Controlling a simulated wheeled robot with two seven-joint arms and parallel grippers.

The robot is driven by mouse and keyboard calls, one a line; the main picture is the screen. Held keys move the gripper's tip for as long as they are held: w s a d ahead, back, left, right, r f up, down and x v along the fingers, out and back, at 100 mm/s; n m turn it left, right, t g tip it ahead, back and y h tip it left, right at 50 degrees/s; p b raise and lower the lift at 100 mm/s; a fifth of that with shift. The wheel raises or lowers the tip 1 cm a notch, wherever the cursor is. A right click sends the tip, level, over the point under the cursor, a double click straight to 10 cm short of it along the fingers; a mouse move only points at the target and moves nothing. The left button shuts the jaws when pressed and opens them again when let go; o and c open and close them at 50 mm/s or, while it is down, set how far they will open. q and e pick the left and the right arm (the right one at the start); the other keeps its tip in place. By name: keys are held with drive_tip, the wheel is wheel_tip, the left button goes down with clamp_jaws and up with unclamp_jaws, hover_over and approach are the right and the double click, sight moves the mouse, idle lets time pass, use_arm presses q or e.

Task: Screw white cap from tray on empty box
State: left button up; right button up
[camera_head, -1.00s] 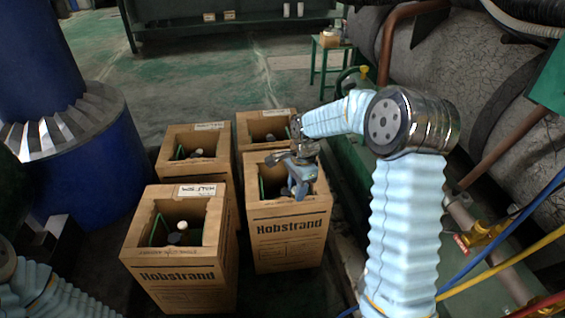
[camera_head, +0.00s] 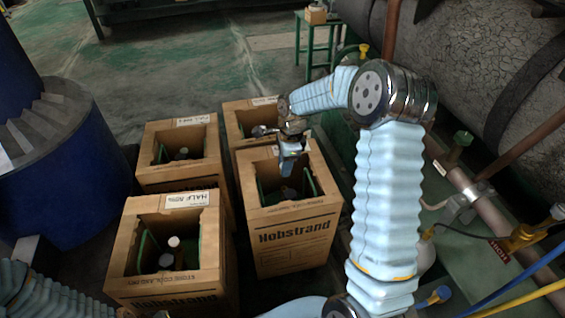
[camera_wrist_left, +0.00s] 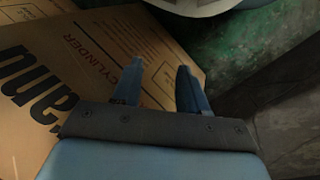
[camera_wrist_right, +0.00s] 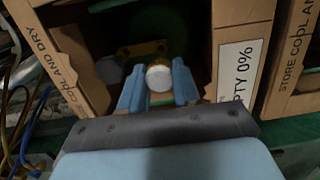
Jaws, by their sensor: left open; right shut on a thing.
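My right gripper (camera_head: 288,152) is at the open top of the front right cardboard box (camera_head: 290,240). The right wrist view shows its fingers (camera_wrist_right: 158,88) closed around a small round white cap (camera_wrist_right: 158,77), with a yellowish part beside it. The label (camera_wrist_right: 236,72) on this box ends in "PTY 0%". I cannot tell whether the cap sits on a fitting inside. My left gripper (camera_wrist_left: 158,88) is open and empty in the left wrist view, near a cardboard box side (camera_wrist_left: 60,70) printed "CYLINDER".
A box labelled "HALF 50%" (camera_head: 122,240) stands at front left, with two more open boxes (camera_head: 152,183) (camera_head: 232,122) behind. A blue drum (camera_head: 65,190) is at left. Pipes and hoses (camera_head: 540,260) crowd the right. A green stool (camera_head: 314,38) stands behind on free floor.

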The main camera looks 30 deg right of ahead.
wheel_tip(320, 180, down, 3)
drive_tip(key=shift+f+b, duration=0.15)
drive_tip(key=shift+b, duration=1)
wheel_tip(320, 180, down, 3)
drive_tip(key=shift+f+b, duration=0.15)
drive_tip(key=shift+b, duration=1)
drive_tip(key=shift+r+p, duration=0.3)
drive_tip(key=shift+r, duration=0.05)
drive_tip(key=shift+a, duration=0.1)
drive_tip(key=shift+f+b, duration=0.6)
drive_tip(key=shift+f, duration=0.45)
